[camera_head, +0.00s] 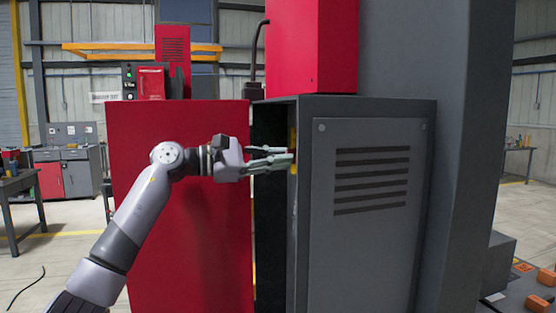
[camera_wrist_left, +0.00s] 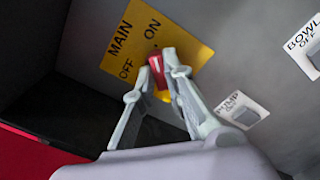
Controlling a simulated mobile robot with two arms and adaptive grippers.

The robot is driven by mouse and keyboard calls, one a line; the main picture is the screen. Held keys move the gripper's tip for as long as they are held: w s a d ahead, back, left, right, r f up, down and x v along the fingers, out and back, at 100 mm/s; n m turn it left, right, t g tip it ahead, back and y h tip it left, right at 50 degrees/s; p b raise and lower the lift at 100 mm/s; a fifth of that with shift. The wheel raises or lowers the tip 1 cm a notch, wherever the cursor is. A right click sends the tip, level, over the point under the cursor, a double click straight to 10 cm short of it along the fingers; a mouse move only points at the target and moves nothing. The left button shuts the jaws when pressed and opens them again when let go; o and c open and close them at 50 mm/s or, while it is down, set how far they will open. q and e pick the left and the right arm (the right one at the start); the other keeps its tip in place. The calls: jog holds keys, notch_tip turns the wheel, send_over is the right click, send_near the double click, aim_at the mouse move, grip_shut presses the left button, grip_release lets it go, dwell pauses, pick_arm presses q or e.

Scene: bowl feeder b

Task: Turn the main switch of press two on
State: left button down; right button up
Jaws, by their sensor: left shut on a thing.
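My left gripper (camera_head: 290,160) reaches from the left into the open side of the grey cabinet (camera_head: 422,200). In the left wrist view the gripper (camera_wrist_left: 160,72) is shut on the red handle (camera_wrist_left: 156,66) of the main switch. The handle sits on a yellow plate (camera_wrist_left: 118,48) marked MAIN, ON and OFF. The ON mark is uncovered, and the OFF mark lies just left of the handle. I cannot tell surely which mark the handle points to. In the head view the handle is hidden and only a yellow edge shows. My right gripper is not in view.
A switch labelled PUMP (camera_wrist_left: 243,110) is close right of the gripper, and one labelled BOWL (camera_wrist_left: 305,45) is farther right. A red panel (camera_head: 175,230) stands left of the opening, behind my arm. A red housing (camera_head: 312,45) stands on top of the cabinet.

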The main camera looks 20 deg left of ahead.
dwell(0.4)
pick_arm(q)
jog(key=c, duration=1.6)
grip_release()
jog(key=shift+c, duration=0.2)
jog(key=v, duration=1.2)
